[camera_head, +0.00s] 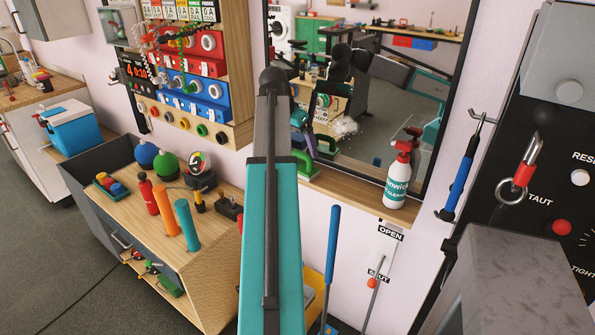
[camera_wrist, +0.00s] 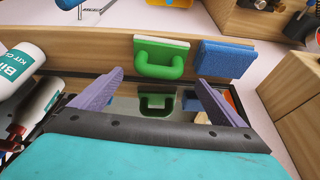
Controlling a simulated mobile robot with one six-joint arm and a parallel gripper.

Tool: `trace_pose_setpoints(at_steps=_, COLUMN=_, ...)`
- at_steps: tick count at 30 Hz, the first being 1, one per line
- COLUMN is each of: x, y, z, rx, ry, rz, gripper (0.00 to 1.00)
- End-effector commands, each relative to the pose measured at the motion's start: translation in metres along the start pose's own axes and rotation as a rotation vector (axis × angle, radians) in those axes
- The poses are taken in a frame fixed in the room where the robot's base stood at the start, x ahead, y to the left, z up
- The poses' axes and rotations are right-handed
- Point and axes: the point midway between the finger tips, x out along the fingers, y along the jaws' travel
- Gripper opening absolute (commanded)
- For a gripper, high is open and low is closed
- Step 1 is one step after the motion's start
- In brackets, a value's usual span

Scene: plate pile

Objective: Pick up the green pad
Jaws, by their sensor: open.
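The green pad (camera_wrist: 160,62) has a thick green loop handle and a pale flat face. It rests on the wooden ledge in the wrist view. Its handle side faces my gripper. My gripper (camera_wrist: 159,78) is open and empty, with one grey-purple finger on each side of the handle in the picture. I cannot tell the remaining distance, and I see no contact. In the head view the green pad (camera_head: 306,165) stands on the ledge below the mirror, partly behind my teal arm.
A blue sponge block (camera_wrist: 227,59) sits right beside the pad. A white spray bottle (camera_head: 398,180) stands on the wooden ledge (camera_head: 345,198) to the right. The mirror (camera_head: 385,125) rises behind and reflects the pad and my arm. A cluttered workbench (camera_head: 225,240) lies left.

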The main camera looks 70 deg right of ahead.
Motion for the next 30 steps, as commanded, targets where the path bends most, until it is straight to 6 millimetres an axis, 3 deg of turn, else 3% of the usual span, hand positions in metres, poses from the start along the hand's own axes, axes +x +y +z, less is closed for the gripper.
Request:
trace_pose_setpoints(at_steps=11, x=0.005, y=0.0, z=0.0, rx=0.0, ry=-0.001, rz=0.001, gripper=0.94)
trace_pose_setpoints(at_steps=30, x=0.052, y=0.0, z=-0.001, rx=0.001, ry=0.0, rz=0.0, gripper=0.94)
